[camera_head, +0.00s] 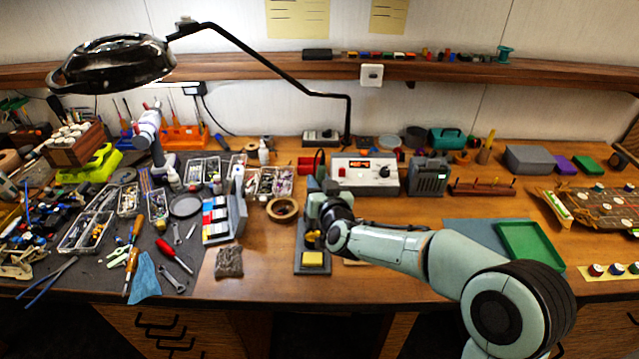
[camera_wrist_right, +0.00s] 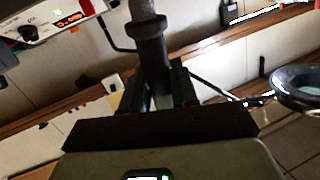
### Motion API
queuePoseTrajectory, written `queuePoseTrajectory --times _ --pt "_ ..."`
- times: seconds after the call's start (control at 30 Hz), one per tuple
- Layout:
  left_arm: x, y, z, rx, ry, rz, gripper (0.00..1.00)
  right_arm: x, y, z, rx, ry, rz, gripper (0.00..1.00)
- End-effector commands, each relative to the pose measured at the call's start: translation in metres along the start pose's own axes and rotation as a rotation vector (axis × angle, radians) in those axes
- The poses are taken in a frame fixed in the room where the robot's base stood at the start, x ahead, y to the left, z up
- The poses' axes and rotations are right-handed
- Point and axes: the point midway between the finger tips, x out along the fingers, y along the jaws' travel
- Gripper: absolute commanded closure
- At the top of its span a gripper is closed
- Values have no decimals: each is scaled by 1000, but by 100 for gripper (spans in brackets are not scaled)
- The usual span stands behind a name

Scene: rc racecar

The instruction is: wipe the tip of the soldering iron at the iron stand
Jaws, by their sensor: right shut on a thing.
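The iron stand (camera_head: 312,272) is a dark flat base on the bench with a yellow sponge (camera_head: 313,259) at its front end. My right gripper (camera_head: 318,222) is over the back part of the stand, and my wrist hides much of it in the head view. In the right wrist view, my right gripper (camera_wrist_right: 158,88) is shut on the soldering iron (camera_wrist_right: 150,50), seen as a dark, collared, upright handle between the fingers. The iron's tip is hidden in both views, so I cannot tell whether it touches the sponge. My left gripper is out of view.
The soldering station (camera_head: 350,172) with a red display stands behind the stand. A tape roll (camera_head: 282,209) and a grey-blue holder (camera_head: 236,215) lie to the left. A green tray (camera_head: 528,246) is at the right. Bare wood (camera_head: 270,262) shows left of the stand.

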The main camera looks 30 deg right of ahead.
Motion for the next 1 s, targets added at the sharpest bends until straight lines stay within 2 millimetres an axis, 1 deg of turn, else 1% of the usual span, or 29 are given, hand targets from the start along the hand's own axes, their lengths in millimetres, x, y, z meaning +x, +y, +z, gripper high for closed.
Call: queuePoseTrajectory --times 1.0 --pt "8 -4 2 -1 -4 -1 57 1 1 8 0 1 0 98"
